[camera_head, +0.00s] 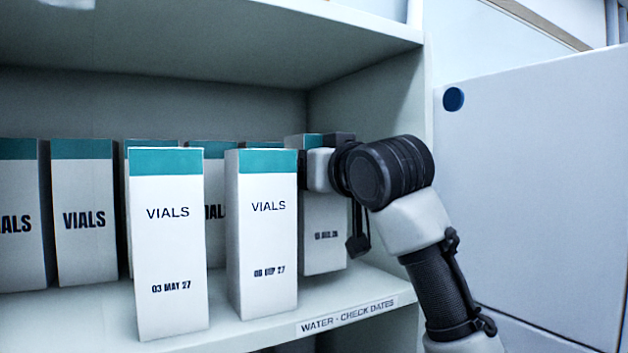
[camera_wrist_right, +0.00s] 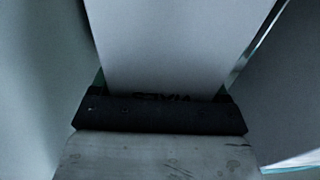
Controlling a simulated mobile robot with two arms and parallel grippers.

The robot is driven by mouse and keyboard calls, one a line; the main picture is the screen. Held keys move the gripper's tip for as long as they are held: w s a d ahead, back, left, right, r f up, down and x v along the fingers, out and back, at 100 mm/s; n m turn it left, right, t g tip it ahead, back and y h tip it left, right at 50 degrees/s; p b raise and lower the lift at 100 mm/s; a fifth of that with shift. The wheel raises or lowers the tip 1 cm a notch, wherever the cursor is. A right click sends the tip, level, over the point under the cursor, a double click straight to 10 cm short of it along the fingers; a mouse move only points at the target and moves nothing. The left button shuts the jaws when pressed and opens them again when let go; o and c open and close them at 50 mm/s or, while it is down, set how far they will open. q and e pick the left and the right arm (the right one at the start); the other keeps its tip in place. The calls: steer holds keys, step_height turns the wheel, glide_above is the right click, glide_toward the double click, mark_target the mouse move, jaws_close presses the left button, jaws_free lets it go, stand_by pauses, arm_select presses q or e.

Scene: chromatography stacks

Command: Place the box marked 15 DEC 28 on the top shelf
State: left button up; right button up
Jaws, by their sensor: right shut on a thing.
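The white box with a teal top band (camera_head: 324,240) stands at the right end of the middle shelf, behind the 08 SEP 27 box. Its small, blurred date looks like 15 DEC 28. My right gripper (camera_head: 318,165) comes in from the right and is shut on its upper part, hiding the word there. In the right wrist view the box's pale face (camera_wrist_right: 180,45) rises from the dark gripper edge (camera_wrist_right: 160,115), with dark lettering partly cut off. The upper shelf board (camera_head: 345,20) is overhead; its top surface is hidden. My left gripper is not in view.
The 03 MAY 27 box (camera_head: 168,240) and 08 SEP 27 box (camera_head: 265,225) stand close in front to the left. Several more VIALS boxes (camera_head: 84,220) stand behind. The cabinet side wall (camera_head: 385,130) is close on the right. A label strip (camera_head: 345,316) marks the front edge.

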mark_target(322, 218)
steer(key=shift+s+d+f, duration=0.1)
steer(key=shift+s+f, duration=0.1)
steer(key=shift+f, duration=0.95)
steer(key=o, duration=1.3)
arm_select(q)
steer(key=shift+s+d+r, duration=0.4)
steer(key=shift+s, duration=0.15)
arm_select(e)
steer(key=shift+o, duration=0.5)
steer(key=shift+s+d, duration=0.1)
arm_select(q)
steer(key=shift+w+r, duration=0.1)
arm_select(e)
steer(key=shift+r, duration=0.15)
